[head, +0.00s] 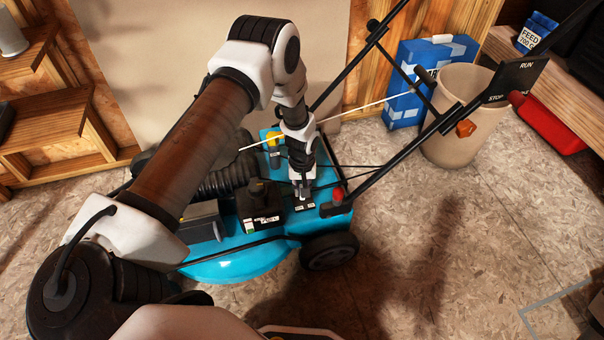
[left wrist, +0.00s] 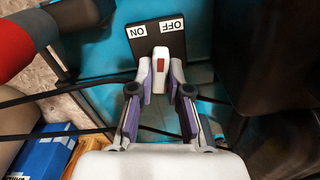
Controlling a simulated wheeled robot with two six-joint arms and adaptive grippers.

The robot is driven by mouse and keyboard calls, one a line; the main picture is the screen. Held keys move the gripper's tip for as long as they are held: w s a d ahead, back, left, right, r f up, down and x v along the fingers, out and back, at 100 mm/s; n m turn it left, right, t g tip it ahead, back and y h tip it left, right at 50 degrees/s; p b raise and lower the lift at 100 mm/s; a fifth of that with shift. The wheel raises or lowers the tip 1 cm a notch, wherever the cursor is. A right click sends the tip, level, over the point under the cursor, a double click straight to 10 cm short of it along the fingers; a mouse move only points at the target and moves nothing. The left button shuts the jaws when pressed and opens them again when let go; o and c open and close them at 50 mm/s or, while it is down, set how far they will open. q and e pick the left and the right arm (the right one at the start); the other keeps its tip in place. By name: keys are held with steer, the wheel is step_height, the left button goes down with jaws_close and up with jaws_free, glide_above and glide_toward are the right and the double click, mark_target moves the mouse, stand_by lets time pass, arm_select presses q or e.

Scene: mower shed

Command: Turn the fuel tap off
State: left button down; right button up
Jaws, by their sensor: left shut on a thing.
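The fuel tap (left wrist: 160,62) is a pale lever with a red mark, standing over a dark plate (left wrist: 152,41). The plate carries a white ON label on the left and a white OFF label on the right, both upside down in the left wrist view. The lever's far end lies between the two labels; which setting it is at I cannot tell. My left gripper (left wrist: 160,96) is shut on the lever, one finger on each side. In the head view my left gripper (head: 303,190) reaches down onto the blue mower (head: 225,271), hiding most of the tap. My right gripper is not in view.
A red-topped black part (head: 338,197) stands just right of the tap, and a dark engine block (head: 260,203) left of it. The handlebar with a RUN/STOP plate (head: 515,82) rises to the right. A beige bin (head: 459,117) stands behind.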

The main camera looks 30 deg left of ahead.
arm_select(q)
steer(key=m, duration=0.2)
steer(key=shift+s+m, duration=0.1)
steer(key=shift+m, duration=0.3)
steer(key=shift+m+p, duration=0.3)
steer(key=shift+m, duration=1.5)
steer(key=c, duration=1.1)
jaws_free()
step_height(320, 180, up, 12)
